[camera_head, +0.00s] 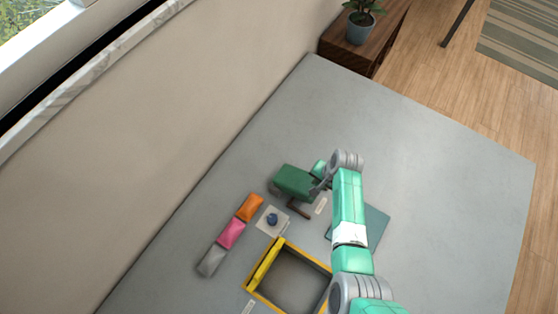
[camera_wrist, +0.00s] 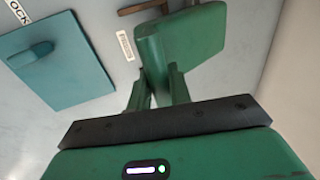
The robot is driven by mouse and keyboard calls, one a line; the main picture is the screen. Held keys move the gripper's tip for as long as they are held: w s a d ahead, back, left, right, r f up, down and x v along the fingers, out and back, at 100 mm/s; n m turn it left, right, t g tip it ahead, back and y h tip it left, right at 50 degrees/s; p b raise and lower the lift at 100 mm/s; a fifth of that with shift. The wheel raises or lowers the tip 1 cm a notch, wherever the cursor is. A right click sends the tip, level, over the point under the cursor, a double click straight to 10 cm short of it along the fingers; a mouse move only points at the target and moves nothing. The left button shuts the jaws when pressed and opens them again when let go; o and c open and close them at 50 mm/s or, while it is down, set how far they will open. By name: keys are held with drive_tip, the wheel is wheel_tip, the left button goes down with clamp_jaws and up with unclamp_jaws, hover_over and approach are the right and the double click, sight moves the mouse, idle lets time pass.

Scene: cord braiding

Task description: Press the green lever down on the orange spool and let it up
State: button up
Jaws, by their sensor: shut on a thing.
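My gripper (camera_head: 315,187) is shut on a dark green block (camera_head: 294,181). In the wrist view, the fingertips (camera_wrist: 160,82) reach the near edge of the green block (camera_wrist: 183,45), which tilts between them. The orange block (camera_head: 249,207), which may be the orange spool, lies left of my gripper at the end of a row in the head view. It is too small to make out a green lever on it. I cannot tell whether the held green block touches the table.
A pink block (camera_head: 231,234) and a grey block (camera_head: 212,261) continue the row. A blue knob (camera_head: 272,218) sits on a pale plate. A yellow-rimmed tray (camera_head: 250,288), a dark brown piece (camera_head: 298,209) and a teal plate (camera_wrist: 60,65) are near. The table's right side is clear.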

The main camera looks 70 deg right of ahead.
drive_tip(key=shift+s+f, duration=0.1)
drive_tip(key=shift+f, duration=0.25)
drive_tip(key=shift+f+b, duration=0.7)
drive_tip(key=shift+b, duration=0.05)
drive_tip(key=o, duration=1)
drive_tip(key=shift+w+r, duration=0.1)
drive_tip(key=shift+w, duration=0.15)
drive_tip(key=shift+c, duration=0.2)
drive_tip(key=o, duration=0.9)
drive_tip(key=shift+s, duration=0.1)
drive_tip(key=shift+r, duration=0.1)
wheel_tip(320, 180, up, 15)
drive_tip(key=p, duration=1.4)
